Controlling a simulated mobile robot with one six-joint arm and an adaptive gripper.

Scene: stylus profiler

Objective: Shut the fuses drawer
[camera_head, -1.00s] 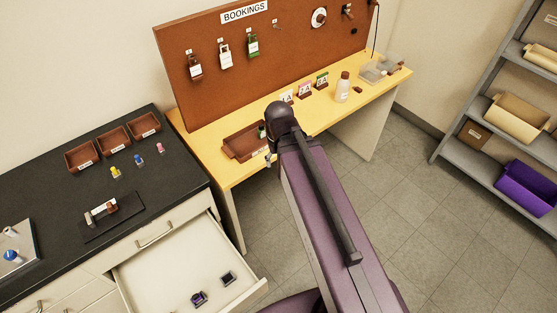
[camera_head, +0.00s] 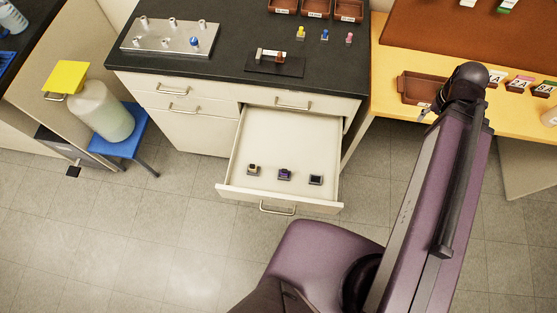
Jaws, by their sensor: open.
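A cream drawer (camera_head: 270,148) stands pulled far out from the cabinet under the black worktop. Its front panel with a bar handle (camera_head: 277,209) faces toward me, and no label is readable on it. Several small dark blocks lie inside: one at left (camera_head: 253,170), one purplish in the middle (camera_head: 284,175), one at right (camera_head: 316,180). My gripper (camera_head: 427,114) shows only as a small part beside my purple arm, near the yellow table's front edge. Most of it is hidden behind the arm. It is open, apart from the drawer, above and to its right.
Closed drawers (camera_head: 178,100) are left of the open one, and a shut drawer (camera_head: 292,101) is above it. A blue stool (camera_head: 118,135) with a large bottle (camera_head: 103,115) stands at left. The yellow table (camera_head: 390,65) is at right. The floor before the drawer is clear at left.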

